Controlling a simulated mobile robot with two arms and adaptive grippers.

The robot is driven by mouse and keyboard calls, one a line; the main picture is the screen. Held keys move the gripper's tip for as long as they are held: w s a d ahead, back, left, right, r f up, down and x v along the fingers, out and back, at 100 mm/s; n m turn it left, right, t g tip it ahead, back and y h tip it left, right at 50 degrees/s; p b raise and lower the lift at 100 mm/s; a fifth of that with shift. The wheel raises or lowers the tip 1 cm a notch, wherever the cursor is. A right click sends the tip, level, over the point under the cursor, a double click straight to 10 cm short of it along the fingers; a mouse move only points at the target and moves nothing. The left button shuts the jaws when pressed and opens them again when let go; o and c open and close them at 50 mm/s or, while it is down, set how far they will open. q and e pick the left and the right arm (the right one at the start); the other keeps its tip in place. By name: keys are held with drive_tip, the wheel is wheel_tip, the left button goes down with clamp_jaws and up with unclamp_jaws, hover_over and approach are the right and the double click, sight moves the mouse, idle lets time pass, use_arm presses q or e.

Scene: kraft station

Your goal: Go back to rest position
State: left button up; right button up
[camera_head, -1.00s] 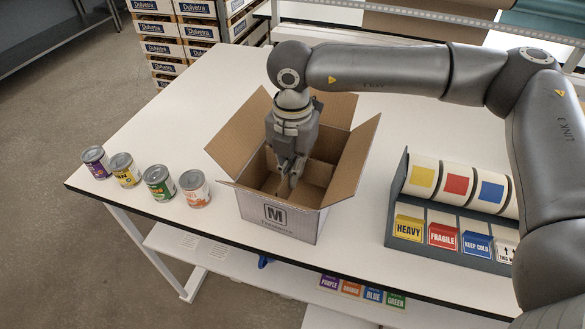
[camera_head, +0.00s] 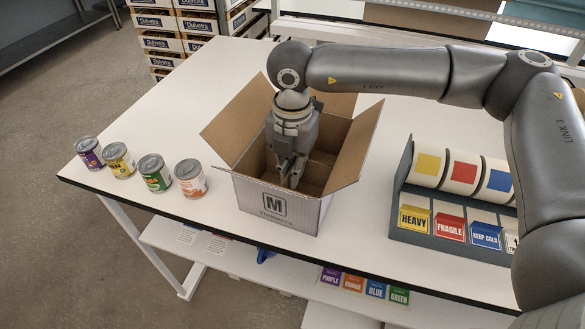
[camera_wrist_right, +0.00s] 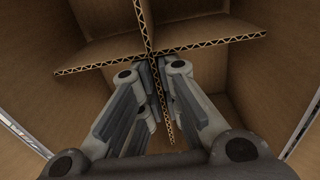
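My right gripper (camera_head: 290,178) points down into the open cardboard box (camera_head: 276,207) on the white table. In the right wrist view its two fingers (camera_wrist_right: 162,80) straddle a strip of the crossed cardboard divider (camera_wrist_right: 160,53). The fingertips are low among the compartments, and the gripper and box walls hide part of the inside. My right arm (camera_head: 400,72) reaches over from the right. My left gripper is not in view.
Several cans (camera_head: 154,172) stand in a row at the table's left front. A label dispenser (camera_head: 455,195) stands right of the box. The box flaps (camera_head: 361,140) flare around my gripper. Bare table (camera_head: 200,110) lies left and behind. Colour-named tags (camera_head: 353,284) are below the table edge.

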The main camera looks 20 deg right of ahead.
drive_tip(key=o, duration=0.4)
drive_tip(key=shift+o, duration=0.2)
wheel_tip(320, 180, up, 14)
drive_tip(key=p, duration=0.6)
idle(0.6)
idle(0.3)
